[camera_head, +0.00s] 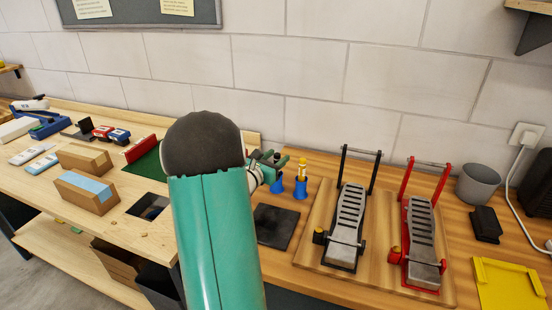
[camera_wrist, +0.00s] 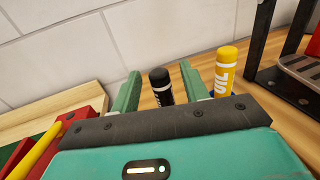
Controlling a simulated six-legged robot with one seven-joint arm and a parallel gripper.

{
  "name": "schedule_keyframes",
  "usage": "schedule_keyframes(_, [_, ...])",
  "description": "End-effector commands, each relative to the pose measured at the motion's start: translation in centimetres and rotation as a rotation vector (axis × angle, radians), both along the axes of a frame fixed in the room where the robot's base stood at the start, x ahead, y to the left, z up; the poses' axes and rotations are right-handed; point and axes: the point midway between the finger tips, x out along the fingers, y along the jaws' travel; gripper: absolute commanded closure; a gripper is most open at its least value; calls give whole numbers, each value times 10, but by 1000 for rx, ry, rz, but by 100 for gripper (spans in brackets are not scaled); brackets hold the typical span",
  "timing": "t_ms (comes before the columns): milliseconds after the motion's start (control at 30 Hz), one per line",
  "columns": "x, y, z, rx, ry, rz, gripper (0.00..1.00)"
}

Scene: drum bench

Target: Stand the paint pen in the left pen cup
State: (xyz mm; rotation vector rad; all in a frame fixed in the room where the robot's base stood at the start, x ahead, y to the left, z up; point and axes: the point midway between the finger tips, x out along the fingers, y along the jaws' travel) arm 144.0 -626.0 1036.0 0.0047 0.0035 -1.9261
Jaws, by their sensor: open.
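Two blue pen cups stand on the bench, the left pen cup (camera_head: 275,186) and the right pen cup (camera_head: 300,188). A yellow pen (camera_head: 303,166) stands in the right cup; it also shows in the wrist view (camera_wrist: 225,72). A black pen (camera_wrist: 161,86) with white lettering stands nearly upright between the fingers in the wrist view. In the head view its dark top (camera_head: 277,157) shows above the left cup. My gripper (camera_head: 277,162) is open around the black pen, with gaps beside it. The pen's lower end is hidden behind my gripper in the wrist view.
A dark flat mat (camera_head: 277,226) lies in front of the cups. A black pedal (camera_head: 348,225) and a red pedal (camera_head: 421,240) stand on a board to the right. A red rail (camera_head: 141,148) is to the left. My arm hides the middle of the bench.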

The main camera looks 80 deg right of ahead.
Motion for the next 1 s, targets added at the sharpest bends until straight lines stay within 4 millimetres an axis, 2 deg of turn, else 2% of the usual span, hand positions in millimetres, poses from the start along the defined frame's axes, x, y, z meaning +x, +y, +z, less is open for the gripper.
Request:
schedule_keyframes(167, [9, 20, 1, 0, -1, 4, 55])
schedule_keyframes(600, [41, 107, 1, 0, 0, 3, 55])
schedule_keyframes(800, [47, 126, 1, -1, -1, 2, 55])
schedule_keyframes(1000, [47, 128, 1, 0, 0, 0, 55])
